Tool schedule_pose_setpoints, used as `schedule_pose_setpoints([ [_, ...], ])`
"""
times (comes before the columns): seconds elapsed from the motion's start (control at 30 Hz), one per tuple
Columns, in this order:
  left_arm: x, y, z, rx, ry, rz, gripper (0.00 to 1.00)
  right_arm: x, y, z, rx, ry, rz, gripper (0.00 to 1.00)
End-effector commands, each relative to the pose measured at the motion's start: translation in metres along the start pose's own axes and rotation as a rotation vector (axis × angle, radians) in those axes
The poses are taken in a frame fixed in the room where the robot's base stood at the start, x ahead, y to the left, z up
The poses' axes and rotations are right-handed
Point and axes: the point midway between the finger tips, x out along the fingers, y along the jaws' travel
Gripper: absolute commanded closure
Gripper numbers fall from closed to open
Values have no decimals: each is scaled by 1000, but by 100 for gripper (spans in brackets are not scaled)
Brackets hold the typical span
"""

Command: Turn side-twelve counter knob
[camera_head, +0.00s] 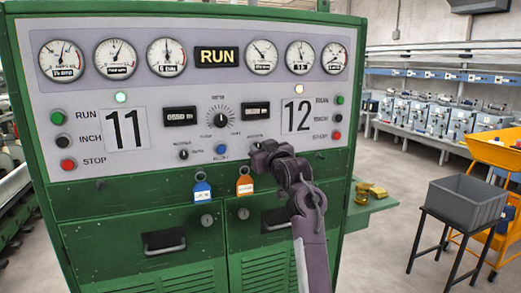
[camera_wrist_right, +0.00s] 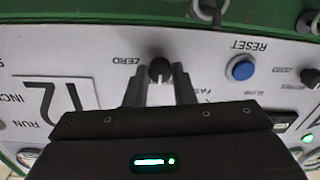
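The side-twelve counter knob (camera_wrist_right: 159,70) is a small black knob with a pale pointer line, beside the word ZERO in the upside-down right wrist view. My right gripper (camera_wrist_right: 160,88) is open, with one finger to each side of the knob and a gap between. I cannot tell whether the fingertips reach past the knob's face. In the head view my right gripper (camera_head: 263,150) is at the panel below the right counter display (camera_head: 256,112) and largely hides the knob. The number 12 plate (camera_head: 297,116) is to its right. My left gripper is not in view.
A blue reset button (camera_head: 221,151) and the left-side knob (camera_head: 184,154) are to the left of the gripper. Blue (camera_head: 202,190) and orange (camera_head: 245,185) tags hang below the panel. A side shelf (camera_head: 372,205) holds brass-coloured parts. A grey crate (camera_head: 466,203) stands at right.

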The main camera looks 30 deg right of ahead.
Motion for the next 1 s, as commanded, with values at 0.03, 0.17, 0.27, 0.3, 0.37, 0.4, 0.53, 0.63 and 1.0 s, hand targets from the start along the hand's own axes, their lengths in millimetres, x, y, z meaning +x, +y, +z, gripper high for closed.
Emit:
schedule_pose_setpoints([
  [0.03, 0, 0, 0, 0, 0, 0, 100, 0, 0, 0, 0, 0, 0, 90],
  [0.17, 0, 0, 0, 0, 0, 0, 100, 0, 0, 0, 0, 0, 0, 100],
  [0.27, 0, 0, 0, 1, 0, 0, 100, 0, 0, 0, 6, 0, 0, 100],
  [0.3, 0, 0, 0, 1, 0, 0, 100, 0, 0, 0, 11, 0, -1, 100],
  [0.37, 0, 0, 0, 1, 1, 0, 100, 0, 0, 0, 24, 0, -1, 100],
  [0.4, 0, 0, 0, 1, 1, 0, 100, 0, 0, 0, 37, 1, -1, 100],
  [0.53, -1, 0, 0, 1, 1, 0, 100, 0, 0, 0, 96, 3, 0, 100],
  [0.63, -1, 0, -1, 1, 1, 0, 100, 0, 0, 0, 163, 6, 1, 100],
  [1.0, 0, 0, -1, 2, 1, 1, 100, 0, -1, 1, 502, 20, 2, 100],
])
